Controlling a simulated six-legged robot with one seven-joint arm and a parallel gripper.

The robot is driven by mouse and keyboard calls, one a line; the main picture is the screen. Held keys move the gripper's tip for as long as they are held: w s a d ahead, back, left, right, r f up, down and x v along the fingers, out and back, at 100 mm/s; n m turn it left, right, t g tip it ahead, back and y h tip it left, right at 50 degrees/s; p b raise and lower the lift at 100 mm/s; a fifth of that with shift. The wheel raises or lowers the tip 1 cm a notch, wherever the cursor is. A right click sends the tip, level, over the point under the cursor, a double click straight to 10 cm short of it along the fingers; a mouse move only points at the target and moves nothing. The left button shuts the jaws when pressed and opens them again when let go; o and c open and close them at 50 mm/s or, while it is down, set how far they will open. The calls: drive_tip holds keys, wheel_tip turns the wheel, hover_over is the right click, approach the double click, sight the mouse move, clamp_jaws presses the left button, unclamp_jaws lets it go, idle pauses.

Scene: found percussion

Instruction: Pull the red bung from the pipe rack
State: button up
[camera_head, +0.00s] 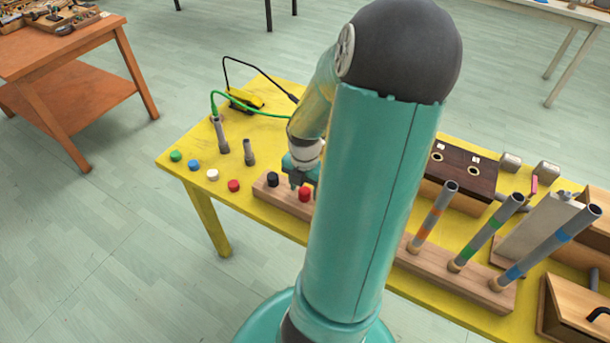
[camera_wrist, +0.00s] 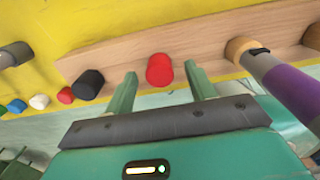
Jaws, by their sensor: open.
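A red bung (camera_head: 305,194) sits in the wooden pipe rack (camera_head: 295,206), next to a black bung (camera_head: 272,179). In the wrist view the red bung (camera_wrist: 159,71) shows between the fingertips of my gripper (camera_wrist: 160,72), with clear space on both sides. The fingers are open, and nothing is held. In the head view my gripper (camera_head: 302,177) is just above the red bung. The black bung (camera_wrist: 88,84) lies left of the fingers in the wrist view. My arm hides the middle of the rack in the head view.
A pipe with a purple band (camera_wrist: 290,88) stands in the rack close to the right finger. Loose green, blue, white and red bungs (camera_head: 233,185) lie on the yellow table (camera_head: 262,150). Banded pipes (camera_head: 435,215) stand in the rack's right part. A dark box (camera_head: 455,172) stands behind.

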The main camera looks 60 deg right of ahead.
drive_tip(key=shift+f, duration=0.65)
drive_tip(key=c, duration=1)
drive_tip(key=shift+c, duration=0.2)
drive_tip(key=shift+r, duration=0.15)
drive_tip(key=shift+r, duration=0.35)
drive_tip(key=shift+r, duration=0.3)
drive_tip(key=shift+r, duration=0.35)
